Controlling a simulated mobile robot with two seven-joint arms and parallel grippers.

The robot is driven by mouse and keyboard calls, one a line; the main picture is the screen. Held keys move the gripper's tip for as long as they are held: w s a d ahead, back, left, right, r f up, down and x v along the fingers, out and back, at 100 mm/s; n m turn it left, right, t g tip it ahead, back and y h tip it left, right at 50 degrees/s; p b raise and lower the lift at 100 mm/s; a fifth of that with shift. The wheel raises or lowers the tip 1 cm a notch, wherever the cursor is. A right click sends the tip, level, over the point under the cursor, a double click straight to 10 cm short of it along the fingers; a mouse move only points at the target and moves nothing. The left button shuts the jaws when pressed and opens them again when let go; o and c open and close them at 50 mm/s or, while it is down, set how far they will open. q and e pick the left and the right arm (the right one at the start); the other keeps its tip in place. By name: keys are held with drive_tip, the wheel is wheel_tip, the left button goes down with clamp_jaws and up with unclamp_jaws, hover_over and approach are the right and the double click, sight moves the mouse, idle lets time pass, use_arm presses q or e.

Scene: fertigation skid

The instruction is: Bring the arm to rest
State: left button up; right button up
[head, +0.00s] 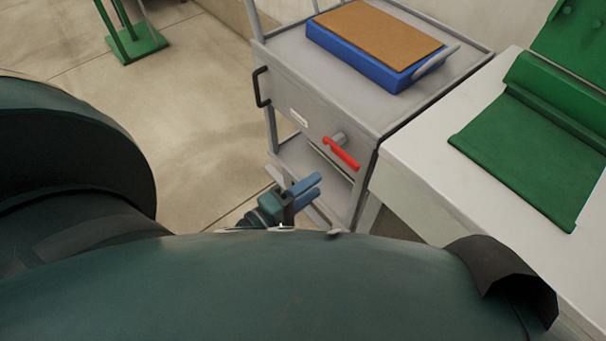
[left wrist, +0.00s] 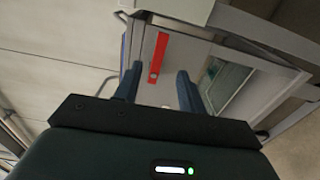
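My left gripper (head: 312,187) is low in front of the grey cart (head: 312,116), below and left of the red lever handle (head: 341,153) on the cart's front panel. Its blue fingers are apart with nothing between them; the left wrist view (left wrist: 158,75) also shows this gap. In that view the red handle (left wrist: 159,54) stands upright beyond the fingertips, and the gripper appears clear of it. My right gripper is in neither view.
A blue box (head: 365,64) with a brown top (head: 380,32) sits on the cart. A black handle (head: 261,87) projects from the cart's left side. A white counter (head: 430,165) with a green panel (head: 528,150) adjoins at right. Open floor (head: 195,110) lies left.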

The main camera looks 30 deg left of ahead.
use_arm(q)
drive_tip(key=shift+v, duration=0.8)
drive_tip(key=s+d+r+m+g, duration=0.3)
drive_tip(key=d+m, duration=0.4)
drive_tip(key=m, duration=0.4)
drive_tip(key=a+r+m+g+y+p, duration=0.1)
drive_tip(key=m+p, duration=0.1)
drive_tip(key=p, duration=0.2)
drive_tip(key=s+r+m+g+y+p, duration=0.1)
drive_tip(key=r+m+p, duration=0.1)
drive_tip(key=p, duration=0.3)
drive_tip(key=a+r+m+g+p, duration=0.1)
drive_tip(key=r+m+p, duration=0.1)
drive_tip(key=p, duration=0.3)
drive_tip(key=shift+s+a+r+y, duration=0.1)
drive_tip(key=shift+s+a+y, duration=0.2)
drive_tip(key=shift+y, duration=0.1)
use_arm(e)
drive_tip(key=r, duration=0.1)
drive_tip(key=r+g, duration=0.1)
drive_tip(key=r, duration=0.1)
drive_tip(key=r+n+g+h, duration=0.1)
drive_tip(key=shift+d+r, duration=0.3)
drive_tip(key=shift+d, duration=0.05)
